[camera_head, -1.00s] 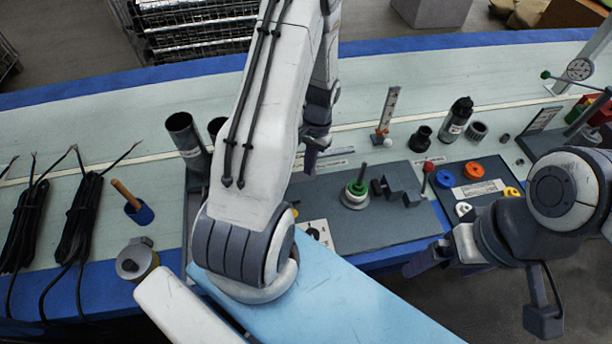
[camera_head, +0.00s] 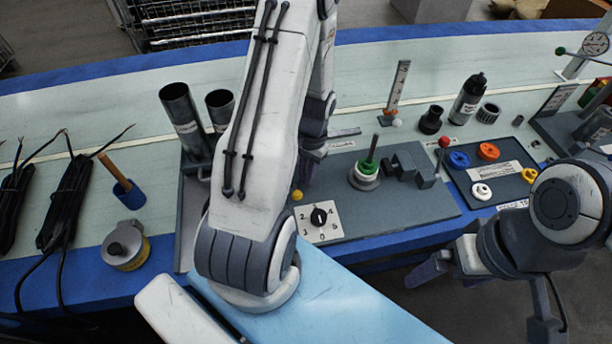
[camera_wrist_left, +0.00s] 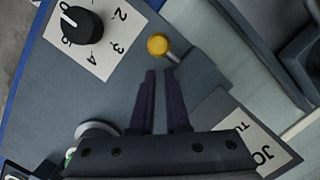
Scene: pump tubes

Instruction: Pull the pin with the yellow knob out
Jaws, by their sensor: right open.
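The yellow knob (camera_head: 297,195) shows beside my left forearm in the head view, near the left end of the grey panel. In the left wrist view, the yellow knob (camera_wrist_left: 158,45) sits just beyond the fingertips, on a short pale pin whose lower end meets the panel. My left gripper (camera_wrist_left: 163,74) is open and empty, its two dark fingers a little apart and pointing toward the knob. In the head view my left gripper (camera_head: 309,165) is partly hidden by its arm. My right gripper (camera_head: 447,268) is open and empty in front of the bench.
A dial plate (camera_head: 331,232) with a black knob (camera_head: 319,216) lies close to the yellow knob. A green-topped post (camera_head: 368,168) and grey block (camera_head: 412,165) stand to the right. Black tubes (camera_head: 181,106) stand at left. A label (camera_wrist_left: 250,135) lies near the left fingers.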

